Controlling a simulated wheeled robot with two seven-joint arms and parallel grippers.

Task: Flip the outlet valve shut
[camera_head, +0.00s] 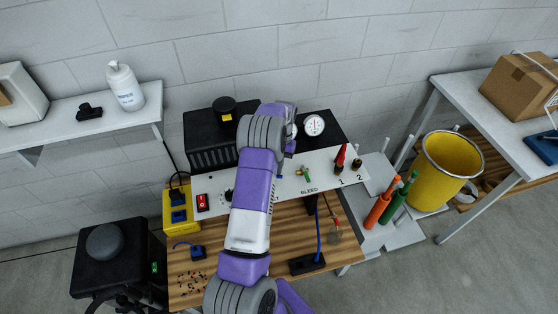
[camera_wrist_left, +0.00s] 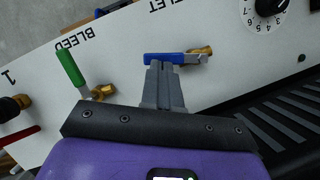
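The outlet valve has a blue lever (camera_wrist_left: 160,58) and a brass body (camera_wrist_left: 200,54), below the OUTLET lettering in the left wrist view. The lever points left from the brass body, roughly level in that picture. My left gripper (camera_wrist_left: 164,70) has its two grey fingers together, with their tips at the lever's lower edge. I cannot tell whether they touch it. In the head view my purple left arm (camera_head: 254,190) reaches over the white panel (camera_head: 325,160) and hides most of this valve. My right gripper is not in view.
The green bleed valve lever (camera_wrist_left: 70,67) stands near the outlet valve; it also shows in the head view (camera_head: 306,173). A black dial (camera_wrist_left: 270,12), a pressure gauge (camera_head: 313,125) and a red switch (camera_head: 202,202) are on the panel. A yellow bin (camera_head: 445,170) stands right.

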